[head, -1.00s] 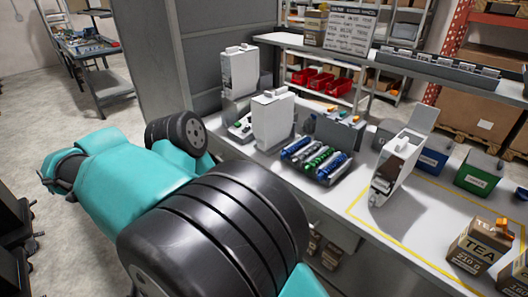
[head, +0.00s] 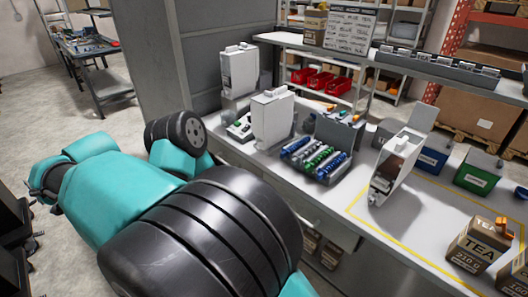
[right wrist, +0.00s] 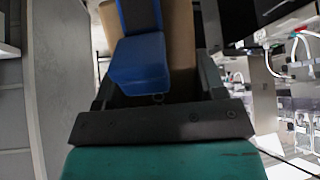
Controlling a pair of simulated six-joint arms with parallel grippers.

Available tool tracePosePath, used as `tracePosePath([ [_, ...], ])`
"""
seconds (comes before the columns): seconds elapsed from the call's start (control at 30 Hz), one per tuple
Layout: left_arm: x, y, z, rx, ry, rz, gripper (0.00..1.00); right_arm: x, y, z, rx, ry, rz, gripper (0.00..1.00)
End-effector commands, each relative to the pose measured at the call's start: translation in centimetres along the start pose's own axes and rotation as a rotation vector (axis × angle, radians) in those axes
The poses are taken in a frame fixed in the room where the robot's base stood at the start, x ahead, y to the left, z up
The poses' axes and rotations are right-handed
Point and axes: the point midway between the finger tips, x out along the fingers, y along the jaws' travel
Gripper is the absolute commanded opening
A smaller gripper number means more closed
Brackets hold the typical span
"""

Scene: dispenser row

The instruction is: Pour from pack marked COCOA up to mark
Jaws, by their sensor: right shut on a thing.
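In the right wrist view my right gripper (right wrist: 158,85) is shut on a brown pack (right wrist: 182,45). A blue piece (right wrist: 140,68) lies in front of the pack; I cannot tell whether it belongs to it. No marking shows on the held pack, so I cannot read COCOA. In the head view my right gripper is not in sight. A tall white dispenser (head: 394,172) with its lid up stands at the right inside a yellow outline, and brown shows in its upper part. Its fill mark cannot be made out. My left gripper is not visible.
Two white dispensers (head: 272,118) (head: 239,72) stand further left. A tray of blue and green items (head: 315,160) lies mid-counter. A TEA pack (head: 475,247) is at the near right. Blue (head: 432,157) and green (head: 476,172) bins stand behind. A shelf (head: 400,67) runs overhead.

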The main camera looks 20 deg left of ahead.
Motion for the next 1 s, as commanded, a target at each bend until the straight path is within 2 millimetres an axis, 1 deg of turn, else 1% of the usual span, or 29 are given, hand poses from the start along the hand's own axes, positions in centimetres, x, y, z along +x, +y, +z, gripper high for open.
tracePosePath([
  [0.03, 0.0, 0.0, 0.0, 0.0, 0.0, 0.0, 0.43, -0.1, -1.6, -0.2, -0.007, 0.002, -0.001, 0.26],
  [0.07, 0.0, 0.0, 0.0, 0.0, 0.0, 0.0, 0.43, -0.1, -2.5, -0.2, -0.007, 0.002, -0.001, 0.26],
  [0.2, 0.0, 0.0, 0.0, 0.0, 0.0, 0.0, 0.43, -0.1, -7.0, -0.2, -0.007, 0.001, -0.002, 0.26],
  [0.3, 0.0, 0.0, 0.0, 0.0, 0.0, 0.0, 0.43, -0.1, -9.8, -0.1, -0.006, 0.002, -0.002, 0.26],
  [0.4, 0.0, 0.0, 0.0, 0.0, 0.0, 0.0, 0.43, -0.1, -11.4, 0.1, -0.004, 0.003, -0.002, 0.26],
  [0.5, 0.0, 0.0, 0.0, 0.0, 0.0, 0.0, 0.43, -0.1, -12.0, 0.1, -0.002, 0.003, -0.001, 0.26],
  [1.0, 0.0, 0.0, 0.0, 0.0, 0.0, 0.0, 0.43, -0.1, -11.9, 0.1, -0.002, 0.004, -0.002, 0.26],
])
